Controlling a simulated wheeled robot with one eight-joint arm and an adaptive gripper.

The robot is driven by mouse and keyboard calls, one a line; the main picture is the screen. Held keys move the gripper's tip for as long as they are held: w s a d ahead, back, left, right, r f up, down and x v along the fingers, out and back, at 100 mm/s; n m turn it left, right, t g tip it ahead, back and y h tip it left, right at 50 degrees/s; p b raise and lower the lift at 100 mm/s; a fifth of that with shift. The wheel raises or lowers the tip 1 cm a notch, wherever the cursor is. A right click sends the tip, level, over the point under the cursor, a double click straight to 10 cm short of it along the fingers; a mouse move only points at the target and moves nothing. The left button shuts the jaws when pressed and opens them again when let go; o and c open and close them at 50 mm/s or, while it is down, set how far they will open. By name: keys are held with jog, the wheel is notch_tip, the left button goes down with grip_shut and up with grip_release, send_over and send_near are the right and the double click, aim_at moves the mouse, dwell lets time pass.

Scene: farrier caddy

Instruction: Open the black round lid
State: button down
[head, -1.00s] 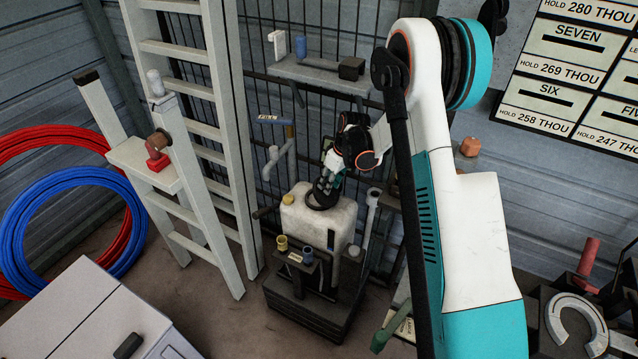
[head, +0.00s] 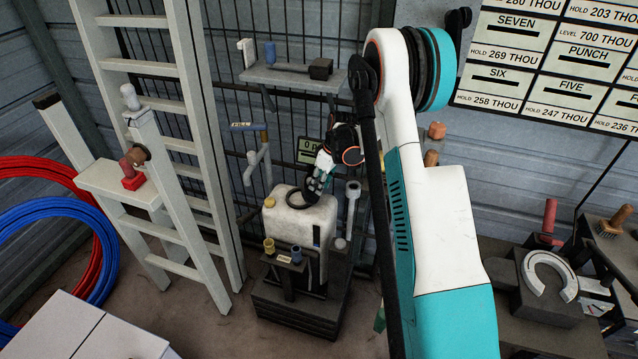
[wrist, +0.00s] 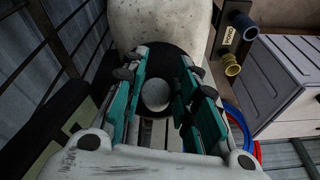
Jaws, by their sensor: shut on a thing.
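The black round lid (head: 291,202) is at the top of a white tank (head: 318,224), in the middle of the head view. It shows there as a dark ring with a paler middle; I cannot tell how far it is tilted or lifted. In the wrist view the lid (wrist: 181,57) is a dark disc between my fingers, against the tank (wrist: 165,25). My gripper (head: 313,190) is shut on the lid at its right side. In the wrist view my gripper (wrist: 157,88) has teal fingers on both sides of a grey round piece, and they partly hide the lid.
A stand with a yellow cup (head: 269,245) and a blue cup (head: 297,254) is in front of the tank. A ladder (head: 190,130) leans at the left. A grey shelf (head: 290,76) hangs above. A grey upright pipe (head: 351,205) stands close on the right.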

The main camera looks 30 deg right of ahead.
jog(key=shift+w+d, duration=0.1)
jog(key=shift+d, duration=0.05)
dwell(0.6)
jog(key=c, duration=1.3)
grip_release()
jog(key=shift+f, duration=0.1)
jog(key=v, duration=1.2)
